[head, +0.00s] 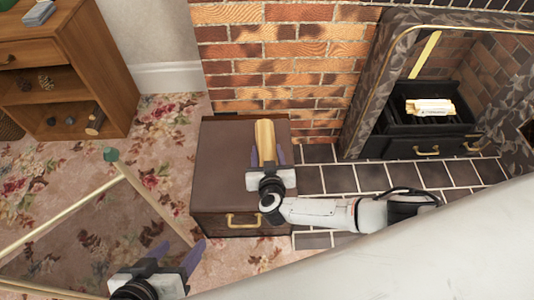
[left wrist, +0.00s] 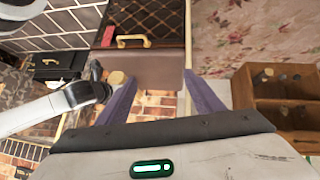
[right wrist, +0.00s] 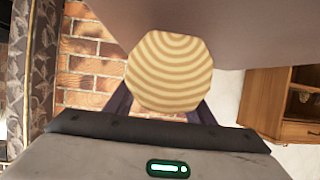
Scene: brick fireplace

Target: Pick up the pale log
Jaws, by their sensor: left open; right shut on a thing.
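The pale log (head: 265,138) is over the brown box (head: 216,160) in front of the brick wall. My right gripper (head: 268,158) is shut on the log, with one finger on each side. In the right wrist view the log's ringed end (right wrist: 168,70) faces the camera between the fingers. Its small round end also shows in the left wrist view (left wrist: 117,77). I cannot tell whether the log touches the box lid. My left gripper (head: 178,252) is open and empty, low at the left of the box.
A fireplace grate (head: 402,147) holds another pale piece (head: 430,107) at right. A wooden shelf (head: 85,75) stands at upper left. A glass-like panel with pale rails (head: 75,218) lies left of the box. Dark tiles (head: 373,178) run right of the box.

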